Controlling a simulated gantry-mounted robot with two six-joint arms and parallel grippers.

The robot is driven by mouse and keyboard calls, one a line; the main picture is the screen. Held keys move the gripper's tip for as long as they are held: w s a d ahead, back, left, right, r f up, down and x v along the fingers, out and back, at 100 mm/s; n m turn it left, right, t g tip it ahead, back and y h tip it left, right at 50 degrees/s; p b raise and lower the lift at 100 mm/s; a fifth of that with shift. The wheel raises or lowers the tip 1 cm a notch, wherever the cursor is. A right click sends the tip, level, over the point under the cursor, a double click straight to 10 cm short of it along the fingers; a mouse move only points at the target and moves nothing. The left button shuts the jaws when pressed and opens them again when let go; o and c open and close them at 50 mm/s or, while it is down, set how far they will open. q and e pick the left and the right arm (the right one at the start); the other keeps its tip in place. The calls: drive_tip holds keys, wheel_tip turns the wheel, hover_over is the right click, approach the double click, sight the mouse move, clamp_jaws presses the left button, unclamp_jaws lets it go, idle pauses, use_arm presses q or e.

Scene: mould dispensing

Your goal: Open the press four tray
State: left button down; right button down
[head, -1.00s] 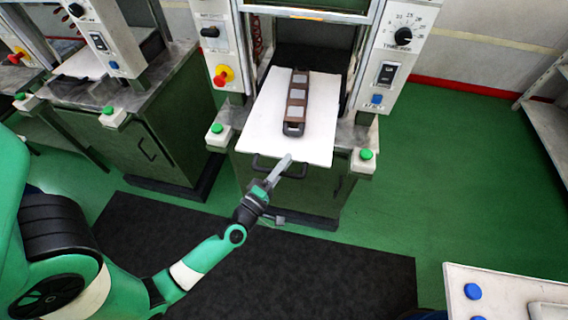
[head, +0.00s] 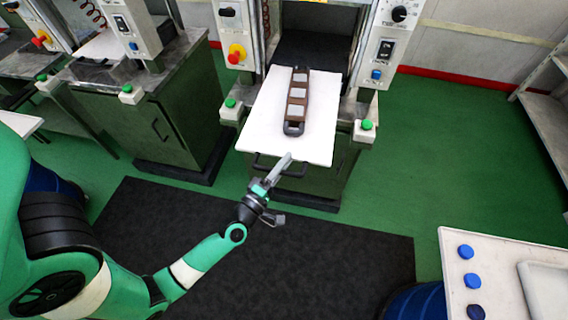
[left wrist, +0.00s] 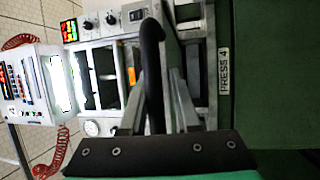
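The press four tray (head: 318,140) is a white plate standing out from the front of the press. A black bar handle (head: 296,175) hangs at its front edge. My left gripper (head: 285,163) is at this handle. In the left wrist view the black handle (left wrist: 153,65) runs between the two grey fingers (left wrist: 163,105), which appear shut on it. A "PRESS 4" label (left wrist: 224,70) shows on the green press front. A brown mould with grey squares (head: 297,100) lies on the tray. My right gripper is out of view.
Green buttons on white boxes (head: 230,104) (head: 365,126) flank the tray. Another press with a green cabinet (head: 150,135) stands to the left. A white table with blue knobs (head: 500,255) is at lower right. The dark floor mat (head: 330,265) is clear.

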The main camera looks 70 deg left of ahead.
use_arm(q)
drive_tip(key=c, duration=0.9)
unclamp_jaws()
drive_tip(key=shift+a+r, duration=0.1)
drive_tip(key=shift+r, duration=0.4)
drive_tip(key=shift+o, duration=0.5)
drive_tip(key=shift+w+a, duration=0.1)
drive_tip(key=shift+w, duration=0.05)
drive_tip(key=shift+f, duration=0.1)
drive_tip(key=shift+f, duration=0.15)
drive_tip(key=v, duration=1.1)
drive_tip(key=shift+s, duration=0.35)
drive_tip(key=shift+f, duration=0.15)
